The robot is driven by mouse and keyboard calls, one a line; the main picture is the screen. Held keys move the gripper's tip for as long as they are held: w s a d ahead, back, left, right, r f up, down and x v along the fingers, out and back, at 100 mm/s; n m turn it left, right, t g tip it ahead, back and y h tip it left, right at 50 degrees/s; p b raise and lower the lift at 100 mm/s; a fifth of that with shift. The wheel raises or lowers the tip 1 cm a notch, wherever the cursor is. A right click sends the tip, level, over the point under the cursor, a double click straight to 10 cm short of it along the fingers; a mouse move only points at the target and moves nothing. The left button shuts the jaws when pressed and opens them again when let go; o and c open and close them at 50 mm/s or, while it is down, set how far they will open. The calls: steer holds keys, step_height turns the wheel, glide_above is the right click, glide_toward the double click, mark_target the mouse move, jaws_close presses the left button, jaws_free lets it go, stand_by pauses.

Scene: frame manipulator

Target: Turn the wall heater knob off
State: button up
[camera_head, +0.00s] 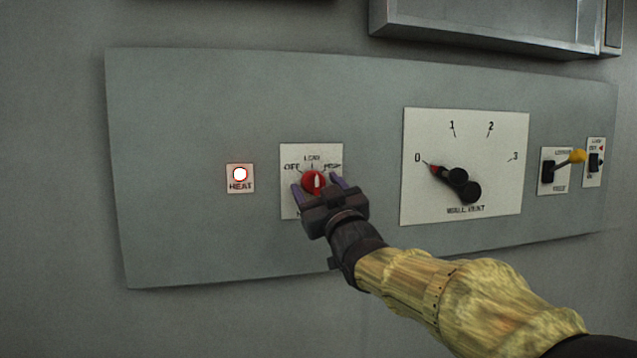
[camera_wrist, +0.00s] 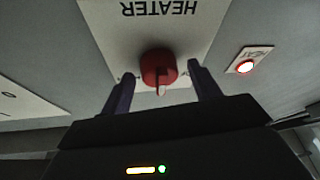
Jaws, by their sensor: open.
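The red heater knob (camera_head: 314,181) sits on a white plate (camera_head: 291,161) marked OFF, LOW and HIGH on the wall panel. Its white pointer looks roughly upright, near LOW; the exact setting is hard to tell. My gripper (camera_head: 322,188) is open in front of the knob, with one finger on each side. In the wrist view the knob (camera_wrist: 158,68) lies between the two fingers (camera_wrist: 160,88), with gaps visible. I cannot tell whether the fingertips reach past the knob's face. The HEAT lamp (camera_head: 240,175) is lit; it also glows in the wrist view (camera_wrist: 245,68).
On the right is a large dial plate (camera_head: 460,130) marked 0 to 3, with a black and red pointer knob (camera_head: 455,178). Farther right are a yellow-tipped lever (camera_head: 575,157) and a small switch (camera_head: 595,162). A metal box (camera_head: 480,25) juts out above the panel.

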steer(key=c, duration=1)
steer(key=shift+n, duration=0.7)
steer(key=shift+d+n+g+y+b, duration=0.1)
steer(key=shift+n+g+y+b, duration=0.25)
steer(key=shift+n+g+y, duration=0.4)
steer(key=n, duration=0.3)
steer(key=shift+r+n+g+y+p, duration=0.2)
steer(key=shift+n+g+y+p, duration=0.05)
steer(key=shift+g+p, duration=0.1)
steer(key=n+g+p, duration=0.1)
steer(key=n+p, duration=0.1)
steer(key=n, duration=0.2)
steer(key=shift+d+r+g, duration=0.1)
steer(key=shift+g, duration=0.3)
steer(key=shift+n+g+y+p, duration=0.3)
steer(key=shift+n+g+p, duration=0.3)
steer(key=shift+n, duration=0.5)
